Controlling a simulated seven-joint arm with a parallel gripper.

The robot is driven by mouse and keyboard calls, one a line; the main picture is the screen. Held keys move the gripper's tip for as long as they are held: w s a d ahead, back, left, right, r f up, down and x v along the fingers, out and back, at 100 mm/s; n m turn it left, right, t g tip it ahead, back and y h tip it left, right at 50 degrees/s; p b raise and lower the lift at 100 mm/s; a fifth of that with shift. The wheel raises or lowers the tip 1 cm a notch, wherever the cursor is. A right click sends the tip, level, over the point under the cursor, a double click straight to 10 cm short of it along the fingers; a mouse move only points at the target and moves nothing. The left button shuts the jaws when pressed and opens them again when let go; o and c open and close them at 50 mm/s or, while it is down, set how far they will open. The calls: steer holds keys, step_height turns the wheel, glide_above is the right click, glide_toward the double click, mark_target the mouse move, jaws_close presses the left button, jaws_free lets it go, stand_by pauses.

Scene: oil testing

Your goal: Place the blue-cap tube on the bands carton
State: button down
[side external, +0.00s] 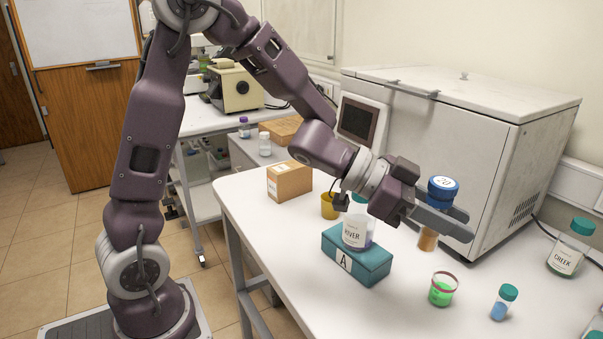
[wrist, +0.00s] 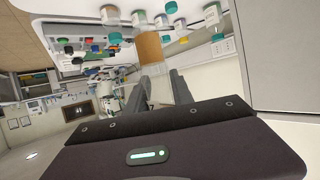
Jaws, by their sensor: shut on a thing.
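The blue-cap tube (side external: 428,239) has a wide blue cap marked 20 and amber contents. My gripper (side external: 442,222) is shut on it below the cap, and holds it roughly upright, slightly tilted. The fingers hide part of its body. In the wrist view the amber part of the tube (wrist: 150,47) shows beyond my gripper's fingers (wrist: 165,88); the cap is not visible there. A small brown carton (side external: 289,182) with a pale label stands at the table's back left, left of my gripper. Its label is too small to read, so I cannot confirm it is the bands carton.
A RIVER jar (side external: 357,232) stands on a teal box (side external: 372,270) marked A. Nearby are a yellow cup (side external: 330,206), a green-filled beaker (side external: 442,290), a teal-capped vial (side external: 504,303) and a CREEK jar (side external: 568,253). A white chest (side external: 440,115) stands behind.

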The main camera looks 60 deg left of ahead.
step_height(320, 180, up, 7)
steer(key=w+a+n+t+y, duration=0.25)
steer(key=w+a, duration=0.35)
steer(key=a, duration=0.6)
steer(key=n+y, duration=1.2)
steer(key=y, duration=0.1)
glide_above(286, 164)
step_height(286, 164, down, 4)
steer(key=shift+m+t, duration=0.25)
steer(key=shift+t, duration=0.3)
step_height(286, 164, down, 11)
steer(key=shift+d, duration=0.15)
